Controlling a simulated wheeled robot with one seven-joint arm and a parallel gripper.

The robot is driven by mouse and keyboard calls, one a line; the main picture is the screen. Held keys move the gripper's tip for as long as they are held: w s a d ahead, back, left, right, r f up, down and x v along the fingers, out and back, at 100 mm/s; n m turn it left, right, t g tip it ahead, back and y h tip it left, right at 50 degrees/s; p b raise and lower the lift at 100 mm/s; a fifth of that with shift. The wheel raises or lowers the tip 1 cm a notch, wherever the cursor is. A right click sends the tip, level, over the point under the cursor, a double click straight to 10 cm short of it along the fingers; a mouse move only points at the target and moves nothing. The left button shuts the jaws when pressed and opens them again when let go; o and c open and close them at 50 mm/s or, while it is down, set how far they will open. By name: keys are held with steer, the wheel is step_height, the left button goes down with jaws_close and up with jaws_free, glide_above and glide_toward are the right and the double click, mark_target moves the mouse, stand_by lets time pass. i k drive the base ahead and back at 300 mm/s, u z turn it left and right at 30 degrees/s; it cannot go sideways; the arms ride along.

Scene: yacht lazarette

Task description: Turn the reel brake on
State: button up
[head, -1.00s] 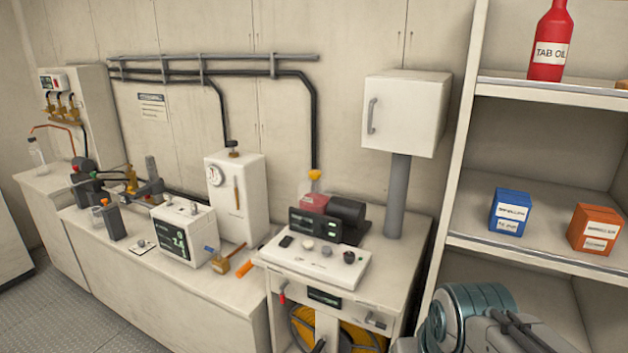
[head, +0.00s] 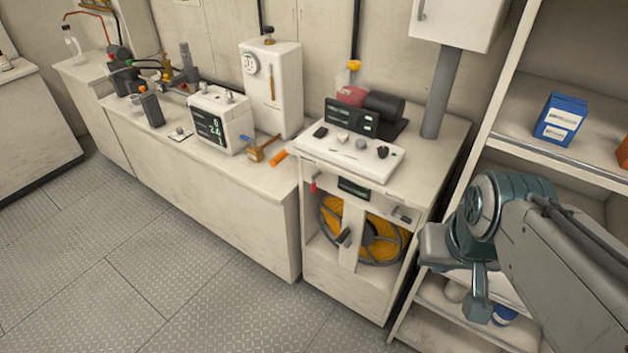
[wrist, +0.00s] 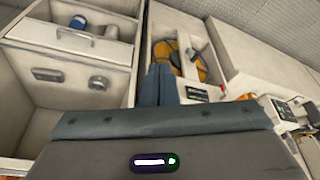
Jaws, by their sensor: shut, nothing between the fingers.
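The yellow reel (head: 378,238) sits inside the open front of a white cabinet (head: 340,288), behind a white upright, with a dark crank handle (head: 343,237) in front. Above it are a small red-ended lever (head: 313,186) at the left, a dark display (head: 354,188) and a dark handle on a plate (head: 402,214) at the right. I cannot tell which of these is the brake. My gripper (wrist: 159,70) is shut and empty in the wrist view. Its fingers point toward the cabinet, with the reel (wrist: 190,66) beyond their tips; they appear apart from it.
A white control panel (head: 347,157) with knobs lies on the cabinet top. Open shelves (head: 545,158) stand close on the right, beside my arm. A long white counter (head: 215,210) with instruments runs to the left. The plated floor (head: 190,285) in front is clear.

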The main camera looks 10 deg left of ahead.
mark_target(313, 184)
steer(key=u, duration=0.05)
steer(key=k, duration=0.65)
steer(key=u, duration=0.85)
steer(key=i, duration=1.35)
steer(key=z, duration=0.6)
